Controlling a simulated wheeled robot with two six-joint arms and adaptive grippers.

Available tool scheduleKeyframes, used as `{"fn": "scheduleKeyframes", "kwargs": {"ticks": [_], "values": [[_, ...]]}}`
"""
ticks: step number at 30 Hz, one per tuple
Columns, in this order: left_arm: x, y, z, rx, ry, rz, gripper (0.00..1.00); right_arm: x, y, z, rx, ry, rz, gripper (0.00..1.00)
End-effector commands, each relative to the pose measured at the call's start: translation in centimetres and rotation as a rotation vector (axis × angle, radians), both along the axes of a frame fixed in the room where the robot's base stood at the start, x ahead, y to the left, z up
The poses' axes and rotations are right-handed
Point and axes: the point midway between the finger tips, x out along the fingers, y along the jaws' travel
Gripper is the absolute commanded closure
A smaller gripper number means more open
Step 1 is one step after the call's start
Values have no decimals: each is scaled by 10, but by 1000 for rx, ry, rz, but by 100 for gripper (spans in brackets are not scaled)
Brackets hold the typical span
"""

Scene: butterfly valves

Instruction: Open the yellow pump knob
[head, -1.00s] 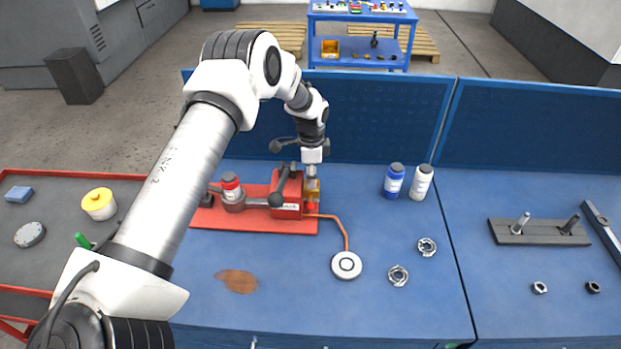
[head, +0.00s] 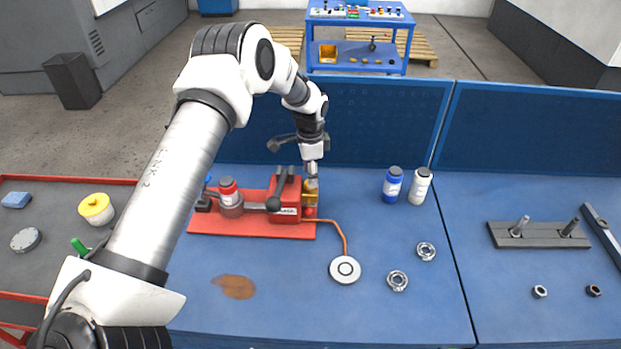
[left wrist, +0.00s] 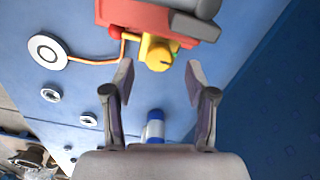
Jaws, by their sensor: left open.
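The yellow pump knob (left wrist: 159,54) is on the end of the red pump (head: 285,200). In the head view the yellow part (head: 311,190) shows at the pump's right end, just below my left gripper (head: 312,170). In the left wrist view my left gripper (left wrist: 160,84) is open, with a finger on each side and the knob ahead, a little beyond the fingertips. Nothing is between the fingers. My right gripper is not in view.
A copper tube (head: 342,235) runs from the pump to a round white disc (head: 345,269). A blue bottle (head: 392,185) and a white bottle (head: 420,186) stand right of the pump. A blue panel (head: 385,120) rises behind. The bench front is mostly clear.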

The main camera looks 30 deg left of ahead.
Motion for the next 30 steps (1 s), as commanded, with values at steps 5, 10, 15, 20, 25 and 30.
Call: {"fn": "scheduleKeyframes", "kwargs": {"ticks": [5,10,15,20,25,30], "values": [[2,-1,49,1,-6,0,44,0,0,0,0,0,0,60],[2,-2,84,1,-3,0,44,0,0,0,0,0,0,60],[2,-2,97,2,-1,0,44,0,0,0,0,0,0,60],[2,-2,97,2,-1,0,44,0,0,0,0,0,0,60],[2,-2,97,2,-1,-1,44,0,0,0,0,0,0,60],[2,-2,97,2,-1,-1,44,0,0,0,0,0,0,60]]}}
